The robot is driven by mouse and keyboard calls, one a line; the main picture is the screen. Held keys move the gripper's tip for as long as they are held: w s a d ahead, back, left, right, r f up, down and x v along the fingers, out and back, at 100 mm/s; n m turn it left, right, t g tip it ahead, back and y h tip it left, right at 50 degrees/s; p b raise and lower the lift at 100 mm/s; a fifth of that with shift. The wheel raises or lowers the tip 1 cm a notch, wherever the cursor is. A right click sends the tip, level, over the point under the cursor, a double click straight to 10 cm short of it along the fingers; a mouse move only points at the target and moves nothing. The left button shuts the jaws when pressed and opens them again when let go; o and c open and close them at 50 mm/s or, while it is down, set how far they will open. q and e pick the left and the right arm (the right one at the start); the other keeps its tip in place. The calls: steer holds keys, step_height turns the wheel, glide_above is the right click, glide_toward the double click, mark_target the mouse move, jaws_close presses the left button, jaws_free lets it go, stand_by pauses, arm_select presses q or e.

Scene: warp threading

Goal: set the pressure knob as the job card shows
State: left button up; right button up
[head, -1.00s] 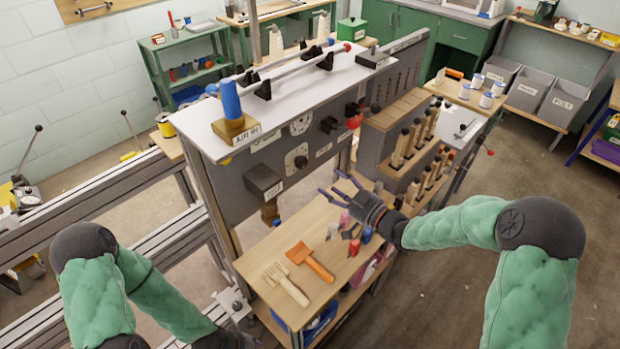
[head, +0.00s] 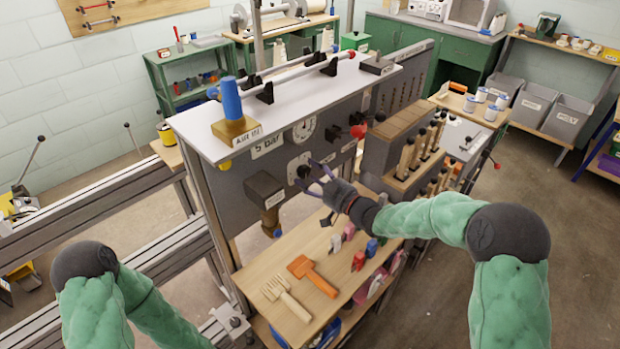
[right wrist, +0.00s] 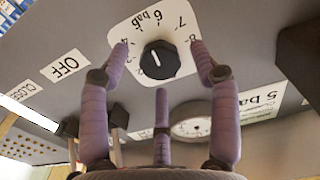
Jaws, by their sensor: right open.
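The black pressure knob (head: 304,171) sits on a white dial plate (head: 295,160) on the front of the grey panel. In the right wrist view the knob (right wrist: 160,60) has a white pointer line, and the plate around it carries numbers; the exact setting is unclear. The job card (head: 268,145) on the panel's upper left reads 5 bar. My right gripper (head: 315,174) is open in front of the knob. In the right wrist view its purple fingers (right wrist: 158,50) stand on either side of the dial, apart from the knob. My left gripper is out of view.
A round gauge (head: 304,129) is above the dial. A dark box valve (head: 264,190) juts out to its left, and a red knob (head: 358,131) is to its right. Below, the wooden bench (head: 255,270) holds an orange brush (head: 312,275) and a wooden comb (head: 287,298).

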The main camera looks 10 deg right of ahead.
steer(key=shift+w+a, duration=0.2)
steer(key=shift+w, duration=0.05)
steer(key=c, duration=1.1)
steer(key=shift+f+n+b, duration=0.15)
steer(key=shift+n+b, duration=0.95)
steer(key=shift+b, duration=0.15)
steer(key=shift+c, duration=0.3)
steer(key=shift+n+b, duration=0.35)
steer(key=shift+n, duration=0.15)
steer(key=o, duration=1.2)
steer(key=shift+c, duration=0.2)
